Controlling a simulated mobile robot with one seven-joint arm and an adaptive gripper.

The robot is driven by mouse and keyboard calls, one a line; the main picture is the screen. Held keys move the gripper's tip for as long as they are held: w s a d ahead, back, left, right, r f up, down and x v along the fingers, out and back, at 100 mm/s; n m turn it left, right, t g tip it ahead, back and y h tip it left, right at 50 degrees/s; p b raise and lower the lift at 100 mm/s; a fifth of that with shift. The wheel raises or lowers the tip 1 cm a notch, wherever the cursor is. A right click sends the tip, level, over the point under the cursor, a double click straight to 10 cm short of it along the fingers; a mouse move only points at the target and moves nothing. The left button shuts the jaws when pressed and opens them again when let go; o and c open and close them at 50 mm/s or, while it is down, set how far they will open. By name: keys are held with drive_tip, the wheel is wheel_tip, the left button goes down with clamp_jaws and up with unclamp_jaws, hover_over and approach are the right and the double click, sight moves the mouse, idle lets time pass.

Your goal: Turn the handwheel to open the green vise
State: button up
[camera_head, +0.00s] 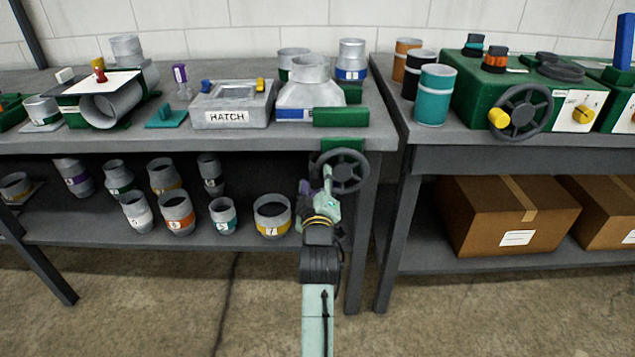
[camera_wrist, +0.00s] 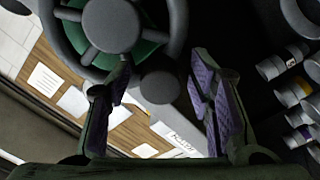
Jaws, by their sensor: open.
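The green vise (camera_head: 341,116) sits at the front right edge of the left bench, with a green part below the edge. Its dark grey handwheel (camera_head: 352,171) hangs in front of the bench edge and faces me. In the wrist view the handwheel (camera_wrist: 112,25) fills the upper left, showing its hub, spokes and rim. A grey rounded knob (camera_wrist: 160,86) on the rim lies between my fingers. My gripper (camera_head: 322,187) is open at the left part of the wheel. In the wrist view its purple-padded fingers (camera_wrist: 163,70) stand apart on both sides of the knob; contact is unclear.
A grey duct transition (camera_head: 311,82) stands beside the vise, and a HATCH box (camera_head: 232,103) stands left of it. Numbered duct pieces (camera_head: 178,213) fill the lower shelf. The right bench holds a green machine with another handwheel (camera_head: 522,111); cardboard boxes (camera_head: 507,213) lie below.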

drive_tip(key=shift+c, duration=0.4)
clamp_jaws()
idle(0.4)
